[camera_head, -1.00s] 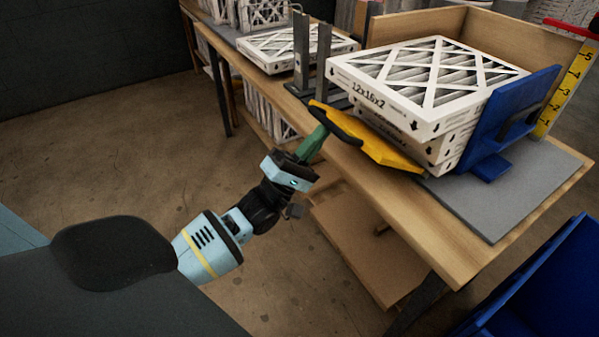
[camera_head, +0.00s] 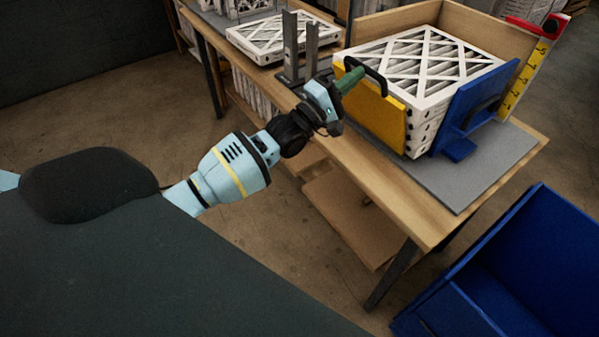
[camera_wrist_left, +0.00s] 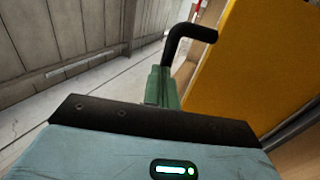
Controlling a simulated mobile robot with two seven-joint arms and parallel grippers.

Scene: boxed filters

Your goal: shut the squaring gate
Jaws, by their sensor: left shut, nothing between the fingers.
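The squaring gate is a yellow panel (camera_head: 375,112) with a black bar handle (camera_head: 372,76). It stands upright along the near left side of the stack of white filters (camera_head: 425,62). In the left wrist view the yellow panel (camera_wrist_left: 255,65) fills the right side, and the black handle (camera_wrist_left: 190,33) is just beyond the green fingers. My left gripper (camera_head: 350,79) is shut with nothing between its fingers, right beside the handle and the panel's upper left edge. I cannot tell whether the fingers touch the handle. My right gripper is out of view.
A blue bracket (camera_head: 478,108) stands at the right of the stack on a grey mat (camera_head: 480,168). A yellow ruler (camera_head: 528,75) is behind it. Grey metal posts (camera_head: 299,50) stand left of the gate. A blue bin (camera_head: 525,265) is at front right.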

